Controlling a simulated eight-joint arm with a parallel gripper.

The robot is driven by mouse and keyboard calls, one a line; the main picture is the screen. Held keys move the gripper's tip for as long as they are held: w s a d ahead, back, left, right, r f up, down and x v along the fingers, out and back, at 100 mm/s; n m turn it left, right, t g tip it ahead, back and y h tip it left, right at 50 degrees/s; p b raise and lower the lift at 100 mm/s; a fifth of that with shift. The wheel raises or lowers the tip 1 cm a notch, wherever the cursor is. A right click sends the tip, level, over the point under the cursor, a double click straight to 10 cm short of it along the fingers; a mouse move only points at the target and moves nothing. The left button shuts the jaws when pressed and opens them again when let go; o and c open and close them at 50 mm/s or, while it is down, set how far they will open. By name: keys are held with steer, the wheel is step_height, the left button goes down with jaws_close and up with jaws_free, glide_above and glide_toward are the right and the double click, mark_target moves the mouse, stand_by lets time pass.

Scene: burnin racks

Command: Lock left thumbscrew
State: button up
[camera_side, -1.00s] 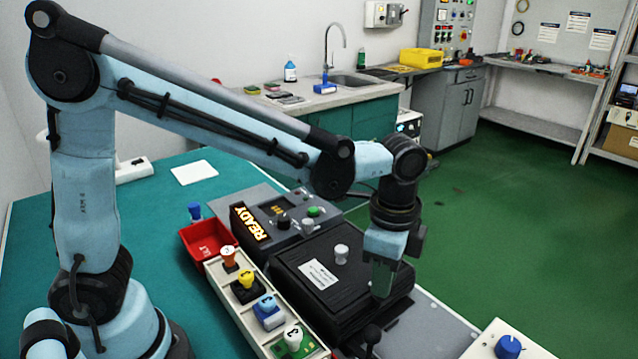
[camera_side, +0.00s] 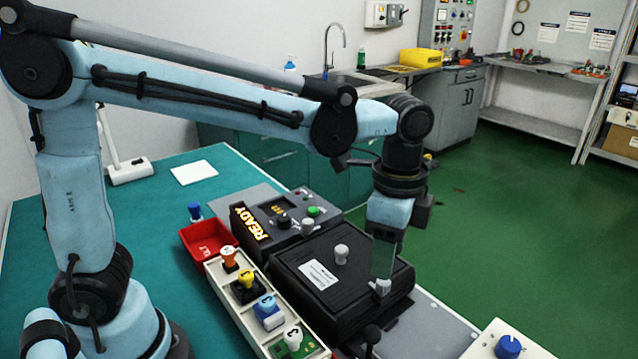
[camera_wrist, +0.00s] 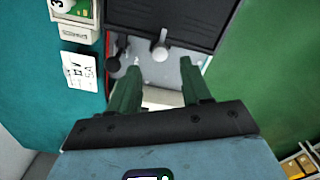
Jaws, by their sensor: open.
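A black box (camera_side: 300,265) with a flat lid and a white label lies on the bench. One pale grey thumbscrew (camera_side: 342,254) stands on the lid's far part. A second pale thumbscrew (camera_side: 382,287) stands near the lid's right edge, just below my gripper (camera_side: 383,274). In the wrist view this thumbscrew (camera_wrist: 160,50) shows between and beyond the tips of my gripper (camera_wrist: 158,66), at the edge of the black lid (camera_wrist: 165,18). My fingers are apart, with nothing between them. I cannot tell which thumbscrew is the left one, or whether either is locked.
A black ball-topped lever (camera_side: 371,335) stands in front of the box. A tray of coloured plugs (camera_side: 237,305) and a red bin (camera_side: 190,238) lie to its left. A control unit (camera_side: 243,196) showing READY stands behind. A blue-knob panel (camera_side: 485,350) is at front right.

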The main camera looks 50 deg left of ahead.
step_height(320, 180, up, 7)
stand_by(0.4)
steer(key=shift+r, duration=0.1)
steer(key=s+a+f+n+t, duration=0.2)
steer(key=a+n, duration=0.2)
steer(key=a, duration=0.1)
steer(key=s+a+f+n+t, duration=0.2)
steer(key=a+f+n, duration=0.1)
steer(key=a+n, duration=0.1)
steer(key=s+a+f+n+t, duration=0.2)
steer(key=a+f+n+t, duration=0.1)
steer(key=a+n, duration=0.2)
steer(key=shift+s+a+f, duration=0.1)
steer(key=shift+s+a, duration=0.1)
steer(key=shift+a, duration=0.25)
